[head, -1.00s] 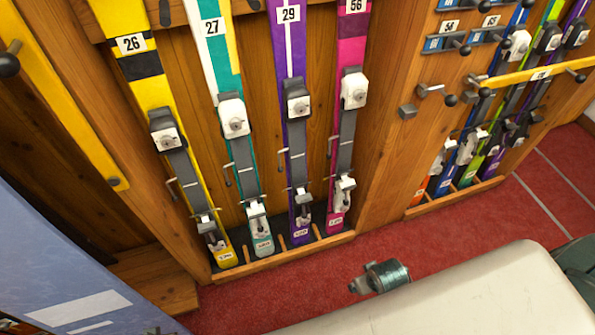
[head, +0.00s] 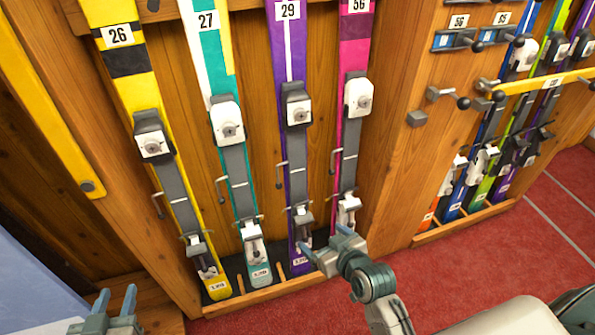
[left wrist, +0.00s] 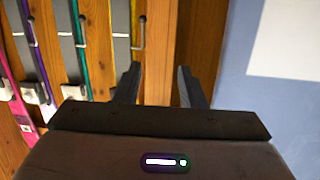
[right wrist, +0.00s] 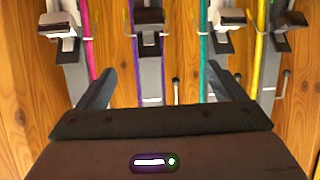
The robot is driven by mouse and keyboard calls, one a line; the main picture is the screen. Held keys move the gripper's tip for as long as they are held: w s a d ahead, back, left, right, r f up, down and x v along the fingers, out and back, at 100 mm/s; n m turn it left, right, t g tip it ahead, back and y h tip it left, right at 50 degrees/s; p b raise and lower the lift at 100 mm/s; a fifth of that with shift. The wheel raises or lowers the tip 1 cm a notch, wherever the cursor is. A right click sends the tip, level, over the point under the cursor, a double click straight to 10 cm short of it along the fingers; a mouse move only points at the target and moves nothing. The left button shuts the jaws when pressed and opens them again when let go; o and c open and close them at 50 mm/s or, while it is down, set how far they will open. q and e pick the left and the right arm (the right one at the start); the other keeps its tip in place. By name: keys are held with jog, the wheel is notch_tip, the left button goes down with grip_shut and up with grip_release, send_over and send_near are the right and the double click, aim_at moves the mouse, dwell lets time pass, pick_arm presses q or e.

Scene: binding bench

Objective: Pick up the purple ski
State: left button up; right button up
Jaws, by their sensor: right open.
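The purple ski (head: 299,62), marked 29, stands upright in the rack between the teal-and-white ski and the pink ski, with a white-and-black binding on it. My right gripper (head: 326,238) is in front of the lower ends of the purple and pink skis. In the right wrist view, the purple ski (right wrist: 151,75) stands beyond the spread, empty fingers, within the gap between them. My left gripper (head: 117,302) is low at the left, away from the purple ski. Its fingers are apart and empty in the left wrist view (left wrist: 156,85).
A yellow ski (head: 128,70), a teal-and-white ski (head: 220,80) and a pink ski (head: 355,55) share the rack. Small hooks stick out beside the skis. A second rack at the right holds several skis behind a yellow bar (head: 520,85). Red floor (head: 480,260) lies in front.

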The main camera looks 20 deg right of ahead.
jog(key=w+r+t, duration=0.2)
jog(key=w+t, duration=0.1)
jog(key=w, duration=0.2)
pick_arm(q)
notch_tip(320, 180, up, 10)
jog(key=t, duration=0.7)
pick_arm(e)
jog(key=m+t+h, duration=0.2)
jog(key=t, duration=0.1)
send_near(298, 172)
jog(key=w+p, duration=0.1)
jog(key=w, duration=0.4)
jog(key=shift+w+a+f, duration=0.1)
jog(key=shift+f, duration=0.05)
jog(key=w+p, duration=0.1)
jog(key=w, duration=0.4)
jog(key=shift+w, duration=0.15)
grip_shut()
pick_arm(q)
jog(key=s+d+f+n+g, duration=0.1)
jog(key=s+f+g, duration=0.2)
jog(key=f+g, duration=0.4)
notch_tip(298, 172, down, 4)
jog(key=shift+s+f+g, duration=0.2)
jog(key=shift+g, duration=0.1)
pick_arm(e)
jog(key=shift+r, duration=0.3)
